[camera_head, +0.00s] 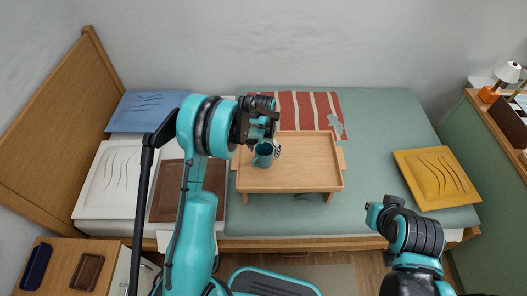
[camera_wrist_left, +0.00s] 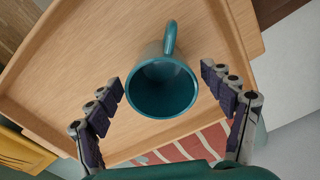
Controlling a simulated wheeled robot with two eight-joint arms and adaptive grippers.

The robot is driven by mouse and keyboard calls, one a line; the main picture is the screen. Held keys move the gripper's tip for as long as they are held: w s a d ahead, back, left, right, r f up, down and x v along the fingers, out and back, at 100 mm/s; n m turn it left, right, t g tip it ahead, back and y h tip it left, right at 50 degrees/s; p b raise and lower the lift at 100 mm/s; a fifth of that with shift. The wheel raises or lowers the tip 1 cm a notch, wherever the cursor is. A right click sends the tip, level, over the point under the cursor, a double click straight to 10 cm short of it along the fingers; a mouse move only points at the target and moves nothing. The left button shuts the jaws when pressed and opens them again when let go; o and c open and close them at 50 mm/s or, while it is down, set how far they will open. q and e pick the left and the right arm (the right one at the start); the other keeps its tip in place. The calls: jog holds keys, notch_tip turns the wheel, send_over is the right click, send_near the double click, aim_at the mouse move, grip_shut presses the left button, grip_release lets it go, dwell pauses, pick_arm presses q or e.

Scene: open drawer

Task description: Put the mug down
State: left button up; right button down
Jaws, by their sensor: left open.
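The teal mug (camera_head: 263,157) is upright on the wooden bed tray (camera_head: 310,165), near its left side. In the left wrist view I look down into the empty mug (camera_wrist_left: 162,88), its handle pointing to the top of the picture, with the tray (camera_wrist_left: 85,65) behind it. My left gripper (camera_head: 264,148) is open around the mug. Its fingers (camera_wrist_left: 161,80) stand on both sides, with a small gap to the mug on each side. Whether the base rests fully flat is hard to see. My right arm shows at lower right in the head view; its fingers do not show.
The tray stands on a green bed (camera_head: 385,130) beside a red striped cloth (camera_head: 300,105). A yellow pillow (camera_head: 437,178) lies at right, and blue (camera_head: 145,112), white and brown cushions at left. The tray's right half is bare. A nightstand (camera_head: 65,268) stands at lower left.

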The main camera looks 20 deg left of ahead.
pick_arm(q)
jog(key=s+r+t+p, duration=0.1)
jog(key=s+r+p, duration=0.1)
jog(key=r, duration=0.8)
jog(key=s+r+p, duration=0.2)
jog(key=s+r, duration=0.1)
jog(key=r, duration=0.7)
jog(key=s+r+t, duration=0.3)
jog(key=s, duration=0.7)
jog(key=s+r+n+t, duration=0.1)
jog(key=s+r+t, duration=0.2)
jog(key=s, duration=0.7)
jog(key=shift+s+r, duration=0.2)
jog(key=shift+r, duration=0.1)
jog(key=shift+a, duration=0.1)
